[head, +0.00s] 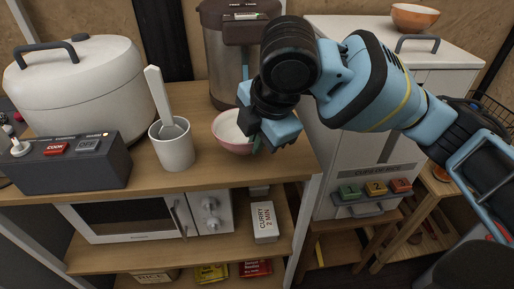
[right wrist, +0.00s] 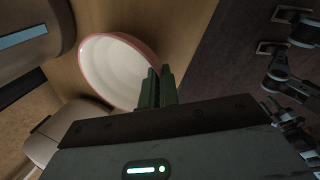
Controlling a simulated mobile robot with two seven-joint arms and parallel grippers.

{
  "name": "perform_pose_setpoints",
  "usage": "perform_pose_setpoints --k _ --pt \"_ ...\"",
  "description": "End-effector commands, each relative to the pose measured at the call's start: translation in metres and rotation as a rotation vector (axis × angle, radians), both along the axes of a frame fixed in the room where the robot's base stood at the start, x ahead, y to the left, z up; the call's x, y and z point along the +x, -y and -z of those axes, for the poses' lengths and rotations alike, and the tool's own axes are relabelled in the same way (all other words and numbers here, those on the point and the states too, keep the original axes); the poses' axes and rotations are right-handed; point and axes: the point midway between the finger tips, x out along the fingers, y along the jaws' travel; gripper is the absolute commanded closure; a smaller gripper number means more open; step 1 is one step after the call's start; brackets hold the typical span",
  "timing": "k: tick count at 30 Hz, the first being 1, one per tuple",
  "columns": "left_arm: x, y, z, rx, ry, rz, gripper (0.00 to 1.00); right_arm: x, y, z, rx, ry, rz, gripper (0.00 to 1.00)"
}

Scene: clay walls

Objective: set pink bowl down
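The pink bowl (head: 228,131), white inside with a pink rim, is at the right part of the wooden counter, right of the white cup (head: 172,148). It looks upright; I cannot tell whether its base touches the wood. My right gripper (head: 258,143) points down at the bowl's right side. In the right wrist view the bowl (right wrist: 112,70) shows its inside, and the two fingers (right wrist: 158,88) pinch its rim, one inside and one outside. My left gripper is not in view.
A steel dispenser (head: 222,62) stands close behind the bowl. A white cooker (head: 75,85) and a dark control box (head: 70,170) are at the left. The counter's (head: 215,180) front edge is just before the bowl. A white cabinet (head: 350,155) stands at the right.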

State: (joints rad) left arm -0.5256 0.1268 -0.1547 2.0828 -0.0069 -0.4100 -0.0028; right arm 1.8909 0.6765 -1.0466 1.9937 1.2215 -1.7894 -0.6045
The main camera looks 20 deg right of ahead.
Motion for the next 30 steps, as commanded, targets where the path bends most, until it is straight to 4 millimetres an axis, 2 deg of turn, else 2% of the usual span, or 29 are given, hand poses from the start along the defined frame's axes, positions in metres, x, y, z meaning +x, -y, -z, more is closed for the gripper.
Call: perform_pose_setpoints --k 1,4,15,18,21,30 --pt "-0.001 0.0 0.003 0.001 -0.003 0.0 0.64 0.0 0.0 0.01 0.0 -0.002 0.0 1.0" --pt "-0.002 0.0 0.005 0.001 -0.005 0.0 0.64 0.0 0.001 0.019 0.0 -0.002 0.001 1.0" --pt "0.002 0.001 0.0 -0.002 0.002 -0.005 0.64 0.0 0.0 0.021 0.001 0.0 0.0 1.0" --pt "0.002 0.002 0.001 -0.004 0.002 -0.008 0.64 0.0 0.0 0.022 0.0 0.0 0.0 0.85" --pt "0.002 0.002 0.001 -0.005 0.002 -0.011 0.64 0.0 0.0 0.022 0.0 -0.001 0.0 0.75" --pt "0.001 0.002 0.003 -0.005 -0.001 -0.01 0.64 0.0 0.0 0.021 0.0 -0.001 0.0 0.75"
